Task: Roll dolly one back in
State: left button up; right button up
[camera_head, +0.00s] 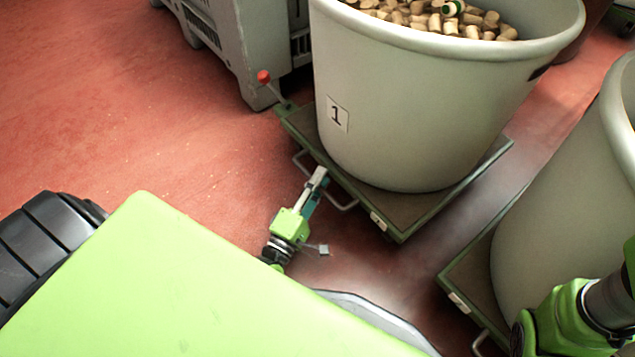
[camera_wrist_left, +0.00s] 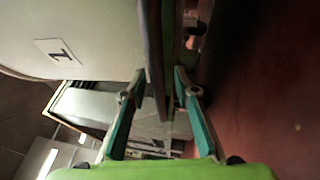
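Dolly one (camera_head: 400,228) is a low green-framed platform in the head view, with a hoop handle (camera_head: 347,206) on its near-left side. It carries a pale tub (camera_head: 430,110) marked 1 and filled with corks (camera_head: 440,18). My left gripper (camera_head: 319,176) is at the handle side of the dolly, low over the floor. In the left wrist view its two teal fingers (camera_wrist_left: 159,75) stand apart, with the dolly's edge (camera_wrist_left: 155,50) in the gap beyond them. Whether they touch the handle is unclear. My right arm shows at the lower right, but its fingers do not.
A second dolly (camera_head: 462,300) with another pale tub (camera_head: 560,230) stands at the right, a narrow floor gap away. A grey crate (camera_head: 245,45) stands behind, near a red-knobbed lever (camera_head: 265,77) at the dolly's corner. The red floor (camera_head: 130,110) at the left is clear.

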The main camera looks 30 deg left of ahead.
pick_arm(q)
jog(key=shift+s, duration=0.1)
jog(key=s+f, duration=0.1)
jog(key=s, duration=0.6)
jog(key=shift+s+f, duration=0.15)
jog(key=shift+f, duration=0.05)
dwell(0.4)
